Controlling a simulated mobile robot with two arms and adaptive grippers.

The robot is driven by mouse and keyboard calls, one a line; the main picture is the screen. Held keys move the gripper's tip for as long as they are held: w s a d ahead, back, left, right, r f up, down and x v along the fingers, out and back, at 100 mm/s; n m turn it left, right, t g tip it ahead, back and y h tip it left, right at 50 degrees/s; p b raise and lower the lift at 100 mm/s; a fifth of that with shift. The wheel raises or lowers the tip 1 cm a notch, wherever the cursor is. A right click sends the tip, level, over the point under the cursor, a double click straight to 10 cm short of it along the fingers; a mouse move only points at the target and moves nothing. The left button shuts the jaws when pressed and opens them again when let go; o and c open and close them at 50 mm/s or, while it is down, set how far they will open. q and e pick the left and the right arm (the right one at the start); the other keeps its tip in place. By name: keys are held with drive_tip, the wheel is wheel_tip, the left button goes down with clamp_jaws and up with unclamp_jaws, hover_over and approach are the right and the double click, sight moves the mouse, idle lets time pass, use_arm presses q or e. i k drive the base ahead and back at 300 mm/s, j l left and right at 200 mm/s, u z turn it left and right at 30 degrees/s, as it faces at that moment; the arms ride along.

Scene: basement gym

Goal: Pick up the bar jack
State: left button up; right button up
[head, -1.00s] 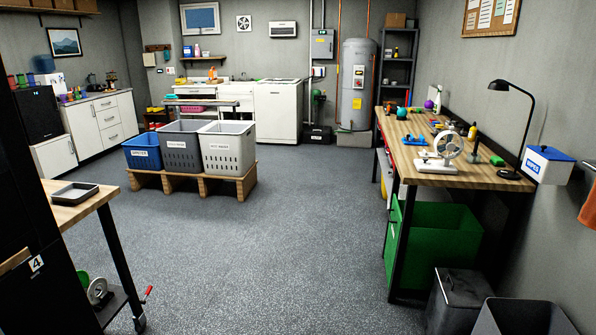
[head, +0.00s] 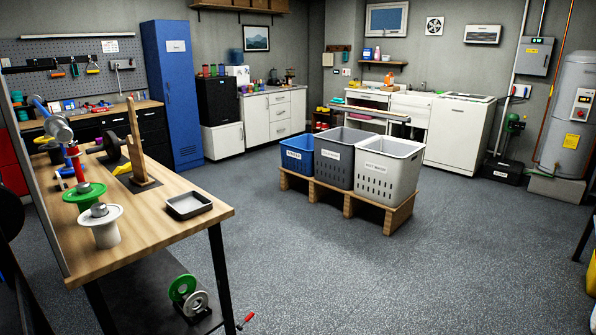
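A thin lever with a red handle (head: 246,320) shows low in the head view, beside the front leg of the wooden-topped workbench (head: 205,219). It may be the bar jack, but most of it is hidden and I cannot tell. On the lower shelf next to it are a green and a grey weight plate (head: 196,303). Neither of my grippers is in view.
The workbench holds a grey tray (head: 188,206), a green-flanged spool (head: 89,203) and an upright wooden piece (head: 137,150). Three bins stand on a wooden pallet (head: 346,205) in the middle. The grey floor (head: 330,285) between is clear.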

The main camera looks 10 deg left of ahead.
sight(140, 178)
drive_tip(key=i+j+u, duration=0.1)
drive_tip(key=i+u, duration=0.2)
drive_tip(key=u, duration=0.15)
drive_tip(key=i+u, duration=0.25)
drive_tip(key=u, duration=0.25)
drive_tip(key=i+l+u, duration=0.1)
drive_tip(key=i+u, duration=0.2)
drive_tip(key=u, duration=0.15)
drive_tip(key=i+l+u, duration=0.1)
drive_tip(key=u, duration=0.35)
drive_tip(key=i+l+u, duration=0.15)
drive_tip(key=u, duration=0.3)
